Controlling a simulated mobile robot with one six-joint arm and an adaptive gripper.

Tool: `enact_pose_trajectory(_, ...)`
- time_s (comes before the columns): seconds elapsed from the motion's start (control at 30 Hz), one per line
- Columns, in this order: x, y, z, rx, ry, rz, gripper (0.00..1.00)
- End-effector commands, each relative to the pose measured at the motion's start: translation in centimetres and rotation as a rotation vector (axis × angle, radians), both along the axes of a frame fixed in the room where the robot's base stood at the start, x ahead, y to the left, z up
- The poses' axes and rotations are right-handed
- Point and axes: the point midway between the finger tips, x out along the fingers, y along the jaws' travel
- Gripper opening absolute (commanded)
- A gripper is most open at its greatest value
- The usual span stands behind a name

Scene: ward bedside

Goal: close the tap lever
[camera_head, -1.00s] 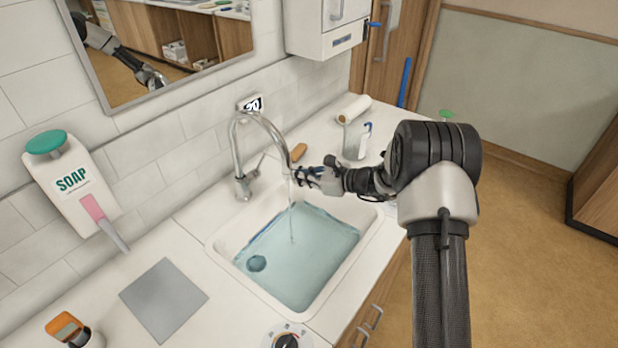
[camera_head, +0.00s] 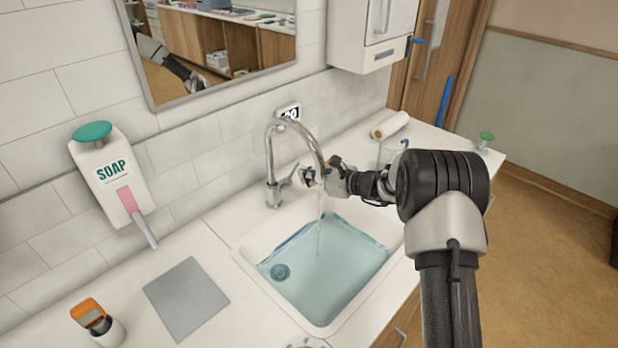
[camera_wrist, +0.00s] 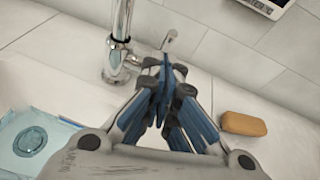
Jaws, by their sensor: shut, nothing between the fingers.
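The chrome tap (camera_head: 270,170) stands behind the sink, with its spout arched over the basin. A thin stream of water (camera_head: 319,235) falls from the spout. The tap lever (camera_head: 289,180) sticks out from the right side of the tap base, slanting up. In the wrist view the lever (camera_wrist: 169,40) shows just beyond my fingertips. My gripper (camera_head: 308,176) is shut and empty, just right of the lever; it also shows in the wrist view (camera_wrist: 165,75) with its blue fingers together. I cannot tell whether the fingertips touch the lever.
The white sink (camera_head: 245,250) holds water. An orange-brown soap bar (camera_wrist: 243,124) lies right of my fingers. A soap dispenser (camera_head: 108,172) hangs on the tiled wall. A glass (camera_head: 391,152) and a paper roll (camera_head: 390,125) are to the right. A grey mat (camera_head: 186,298) lies left of the sink.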

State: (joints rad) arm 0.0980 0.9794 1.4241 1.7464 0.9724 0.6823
Motion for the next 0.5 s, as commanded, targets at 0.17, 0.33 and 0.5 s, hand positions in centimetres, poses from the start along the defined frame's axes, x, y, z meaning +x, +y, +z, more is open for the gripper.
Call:
enact_pose_trajectory(0.17, 0.3, 0.5, 1.2, -0.042, 0.041, 0.005, 0.0)
enact_pose_trajectory(0.33, 0.7, 0.8, 1.9, -0.1, 0.1, 0.005, 0.0)
enact_pose_trajectory(0.5, 1.1, 1.2, 2.3, -0.151, 0.149, 0.004, 0.0)
